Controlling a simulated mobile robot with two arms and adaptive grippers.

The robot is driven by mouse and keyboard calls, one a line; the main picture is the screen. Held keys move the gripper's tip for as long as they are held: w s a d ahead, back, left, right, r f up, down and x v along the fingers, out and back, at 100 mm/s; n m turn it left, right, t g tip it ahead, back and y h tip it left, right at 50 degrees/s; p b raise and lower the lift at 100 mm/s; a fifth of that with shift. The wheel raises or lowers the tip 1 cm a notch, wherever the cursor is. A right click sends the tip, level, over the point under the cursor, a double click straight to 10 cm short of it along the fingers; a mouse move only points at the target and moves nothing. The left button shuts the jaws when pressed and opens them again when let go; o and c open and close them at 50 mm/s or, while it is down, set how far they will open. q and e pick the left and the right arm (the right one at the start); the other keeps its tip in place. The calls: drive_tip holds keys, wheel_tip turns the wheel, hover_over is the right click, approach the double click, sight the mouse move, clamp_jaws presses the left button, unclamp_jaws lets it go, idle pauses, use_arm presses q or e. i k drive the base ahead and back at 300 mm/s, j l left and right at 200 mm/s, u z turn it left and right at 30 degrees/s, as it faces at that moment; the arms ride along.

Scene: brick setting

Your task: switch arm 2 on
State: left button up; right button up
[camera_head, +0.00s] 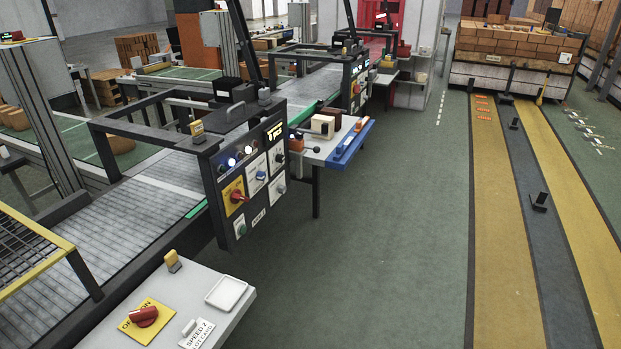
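A dark control panel (250,180) stands at the side of the nearer conveyor. It carries lit lamps (240,154), a red rotary switch on a yellow plate (237,196) and several smaller switches on white plates (257,175). Its small bottom label is too small to read surely. A second dark panel (360,80) stands farther back. On the near white table (215,285), a red rotary knob (144,316) sits on a yellow plate marked OFF and ON. I cannot tell which control belongs to arm 2. Neither of my grippers is in view.
A white tray (227,292), a speed 2 lot card (198,334) and a small yellow-topped block (173,261) are on the near table. A side table with a blue edge (350,143) stands beyond the panel. The green floor (390,240) to the right is clear.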

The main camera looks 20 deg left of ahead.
sight(235, 196)
drive_tip(key=i+u, duration=0.2)
drive_tip(key=i, duration=0.25)
drive_tip(key=i+l+u, duration=0.15)
drive_tip(key=i, duration=0.25)
drive_tip(key=i+l+u, duration=0.2)
drive_tip(key=i, duration=0.25)
